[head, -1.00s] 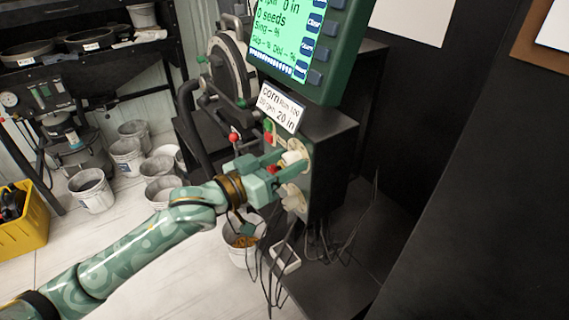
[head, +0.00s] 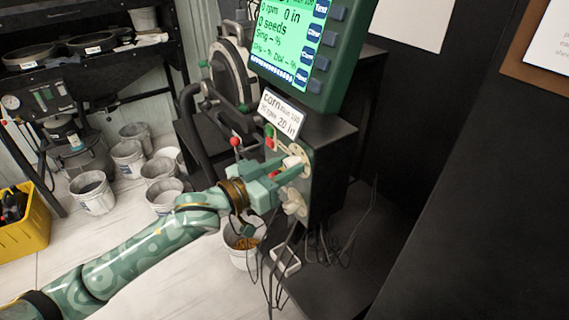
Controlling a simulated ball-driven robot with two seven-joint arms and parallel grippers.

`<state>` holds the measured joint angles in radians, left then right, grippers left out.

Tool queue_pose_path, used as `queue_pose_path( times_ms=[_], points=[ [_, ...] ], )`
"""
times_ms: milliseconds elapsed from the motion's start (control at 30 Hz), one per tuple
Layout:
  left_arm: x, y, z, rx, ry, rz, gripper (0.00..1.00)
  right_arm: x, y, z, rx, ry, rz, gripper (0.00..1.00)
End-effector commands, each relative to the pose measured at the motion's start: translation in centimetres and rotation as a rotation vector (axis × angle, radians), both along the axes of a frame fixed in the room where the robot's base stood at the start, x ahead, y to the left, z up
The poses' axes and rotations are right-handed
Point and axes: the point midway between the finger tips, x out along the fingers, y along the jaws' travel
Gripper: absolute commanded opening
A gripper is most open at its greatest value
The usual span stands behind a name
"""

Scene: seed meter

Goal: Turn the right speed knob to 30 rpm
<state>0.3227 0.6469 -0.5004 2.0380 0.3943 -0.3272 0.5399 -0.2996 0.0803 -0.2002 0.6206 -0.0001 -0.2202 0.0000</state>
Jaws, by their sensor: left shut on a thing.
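My left gripper (head: 288,168) is shut on the upper white knob (head: 292,161) on the side panel of the black control box (head: 335,150). Its fingers cover part of the knob and its dial, so I cannot read the setting. A second white knob (head: 294,204) sits lower on the same panel, just below the gripper and apart from it. The green-framed screen (head: 285,35) above shows 0 rpm, 0 in and 0 seeds. My right gripper is not in view.
A corn label card (head: 281,114) stands on the box. A red-tipped lever (head: 235,142) is left of the gripper. Dark cables hang below the panel.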

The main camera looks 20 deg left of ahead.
Motion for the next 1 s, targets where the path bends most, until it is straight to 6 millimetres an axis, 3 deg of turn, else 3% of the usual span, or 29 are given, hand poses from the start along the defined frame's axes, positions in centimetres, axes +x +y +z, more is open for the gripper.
queue_pose_path(
  times_ms=[400,1000],
  points=[
    [0.0,0.0,0.3,0.282,-0.218,0.001,0.07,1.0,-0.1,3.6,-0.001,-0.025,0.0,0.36],
    [0.0,0.0,0.0,0.562,-0.439,0.0,0.07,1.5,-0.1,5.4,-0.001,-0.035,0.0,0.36]
  ],
)
